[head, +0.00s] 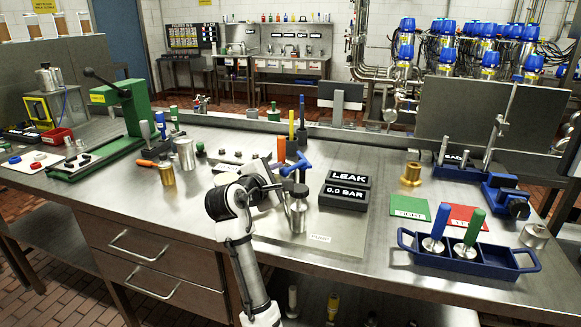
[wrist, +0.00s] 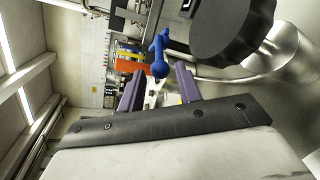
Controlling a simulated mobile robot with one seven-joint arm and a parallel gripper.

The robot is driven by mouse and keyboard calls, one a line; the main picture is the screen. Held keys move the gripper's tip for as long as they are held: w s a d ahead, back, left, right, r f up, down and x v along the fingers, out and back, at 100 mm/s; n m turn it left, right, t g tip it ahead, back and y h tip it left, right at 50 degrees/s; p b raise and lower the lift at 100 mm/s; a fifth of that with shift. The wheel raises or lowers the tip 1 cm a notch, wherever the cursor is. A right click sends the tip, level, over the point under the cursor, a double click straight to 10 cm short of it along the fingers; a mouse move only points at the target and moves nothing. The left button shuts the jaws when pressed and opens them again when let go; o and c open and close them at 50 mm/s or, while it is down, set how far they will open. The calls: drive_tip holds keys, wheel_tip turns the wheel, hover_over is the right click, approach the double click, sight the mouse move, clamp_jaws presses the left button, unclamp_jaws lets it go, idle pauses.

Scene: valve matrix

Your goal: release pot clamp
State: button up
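A blue T-shaped handle (head: 297,164) stands above a silver pot (head: 298,217) with a dark top part, near the middle of the bench. I take the handle to be part of the pot clamp, but its joint with the pot is unclear. My gripper (head: 279,187) is just left of the handle and pot. In the wrist view, my gripper's two purple fingers (wrist: 158,82) are apart with a gap between them. The blue handle (wrist: 160,55) shows in line with that gap, seemingly past the fingertips. A dark round knob (wrist: 232,30) and shiny metal (wrist: 275,60) are beside it.
A black LEAK block (head: 348,180) and a 0.0 BAR block (head: 343,198) lie right of the pot. A blue tray (head: 468,262) with valves is at front right. A green press (head: 115,115) stands left. An orange-and-black post (head: 281,150) is close behind the gripper.

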sight(291, 169)
drive_tip(key=p+x, duration=0.1)
drive_tip(key=x, duration=0.6)
drive_tip(key=shift+w+d, duration=0.1)
drive_tip(key=shift+w, duration=0.25)
drive_tip(key=shift+c, duration=0.4)
clamp_jaws()
